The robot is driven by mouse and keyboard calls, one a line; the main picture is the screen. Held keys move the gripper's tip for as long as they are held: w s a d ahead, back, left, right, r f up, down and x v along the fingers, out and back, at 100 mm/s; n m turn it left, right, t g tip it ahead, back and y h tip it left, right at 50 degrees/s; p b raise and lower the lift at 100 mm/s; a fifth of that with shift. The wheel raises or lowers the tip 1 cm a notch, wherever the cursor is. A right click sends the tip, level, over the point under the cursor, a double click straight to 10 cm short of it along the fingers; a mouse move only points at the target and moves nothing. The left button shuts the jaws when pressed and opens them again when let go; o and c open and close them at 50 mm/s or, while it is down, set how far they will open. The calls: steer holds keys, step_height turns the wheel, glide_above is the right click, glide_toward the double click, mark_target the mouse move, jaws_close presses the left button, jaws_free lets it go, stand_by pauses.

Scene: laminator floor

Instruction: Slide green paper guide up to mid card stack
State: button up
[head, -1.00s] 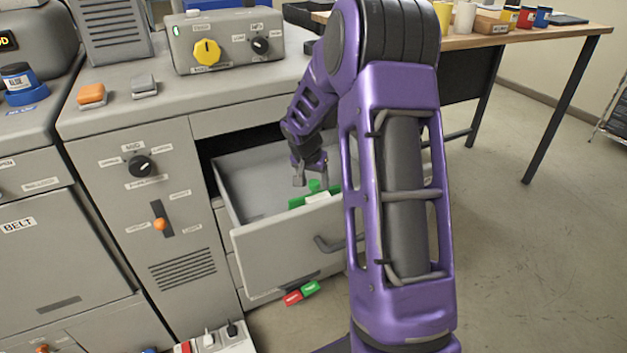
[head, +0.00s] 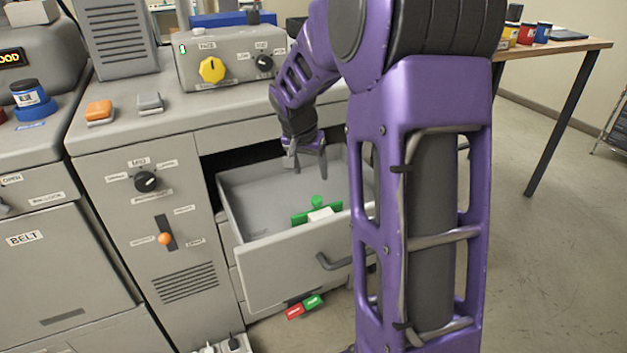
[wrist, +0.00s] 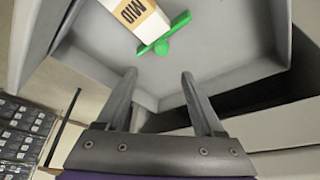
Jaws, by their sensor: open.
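The open drawer (head: 262,182) holds the green paper guide (head: 301,218), a bar with a round upright knob. The white card stack (head: 321,214) is beside the bar. In the wrist view the stack (wrist: 122,24), with its tan "MID" band, has one end right along the guide (wrist: 180,22); they look touching or nearly so. My gripper (head: 306,170) is open and empty, above the drawer and apart from the guide's knob. In the wrist view both fingers of my gripper (wrist: 158,76) are spread with nothing between them.
The drawer's front with its handle (head: 335,262) sticks out below the cabinet top. Red and green tags (head: 303,307) show below the drawer front. A control box with a yellow knob (head: 212,69) stands on the cabinet. A table (head: 560,48) is at the right.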

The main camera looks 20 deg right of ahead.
steer(key=v, duration=0.4)
stand_by(0.4)
